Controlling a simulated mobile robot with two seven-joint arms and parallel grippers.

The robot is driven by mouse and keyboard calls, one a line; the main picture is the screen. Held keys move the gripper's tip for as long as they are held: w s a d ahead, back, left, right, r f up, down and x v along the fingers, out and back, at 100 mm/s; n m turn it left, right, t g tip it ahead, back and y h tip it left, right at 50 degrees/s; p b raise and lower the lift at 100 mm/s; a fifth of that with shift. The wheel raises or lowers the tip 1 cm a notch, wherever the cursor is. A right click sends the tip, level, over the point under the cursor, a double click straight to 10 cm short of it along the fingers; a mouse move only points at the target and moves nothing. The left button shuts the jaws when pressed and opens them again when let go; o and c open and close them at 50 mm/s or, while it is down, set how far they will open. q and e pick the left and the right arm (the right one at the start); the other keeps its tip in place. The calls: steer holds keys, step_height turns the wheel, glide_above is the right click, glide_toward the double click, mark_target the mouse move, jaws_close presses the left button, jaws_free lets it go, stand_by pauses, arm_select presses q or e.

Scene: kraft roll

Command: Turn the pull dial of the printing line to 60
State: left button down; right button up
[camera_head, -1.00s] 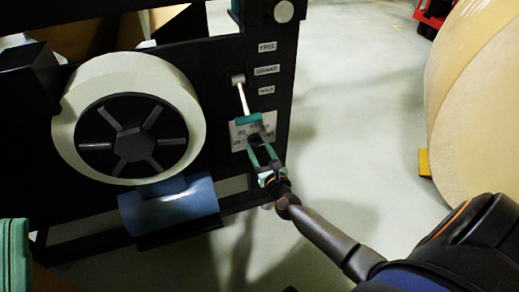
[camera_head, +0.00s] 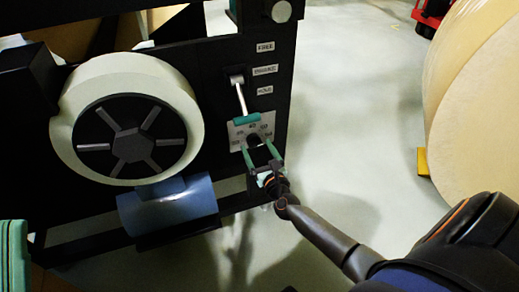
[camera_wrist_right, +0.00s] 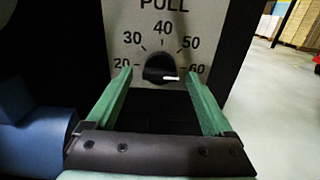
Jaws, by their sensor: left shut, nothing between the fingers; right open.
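The pull dial (camera_wrist_right: 158,66) is a black round knob on a light plate (camera_wrist_right: 138,22) marked PULL, with numbers 20 to 60. Its white mark sits at the right of the knob, pointing toward the 60 side. In the head view the dial (camera_head: 254,139) is on the black machine frame, below the lever. My right gripper (camera_wrist_right: 157,77) is open, its teal fingertips on either side of the dial's lower part; contact cannot be told. It also shows in the head view (camera_head: 261,149). My left gripper (camera_head: 14,256) is shut and empty at the lower left edge, partly cut off.
A lever with a teal grip (camera_head: 246,118) hangs just above the dial plate, beside the FREE, BRAKE and HOLD labels. A white roll (camera_head: 70,115) and a blue cylinder (camera_head: 168,207) are left of it. A large kraft roll (camera_head: 475,100) stands right; floor between is clear.

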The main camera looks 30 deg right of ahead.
steer(key=p+v, duration=0.2)
steer(key=v, duration=1)
steer(key=shift+s, duration=0.3)
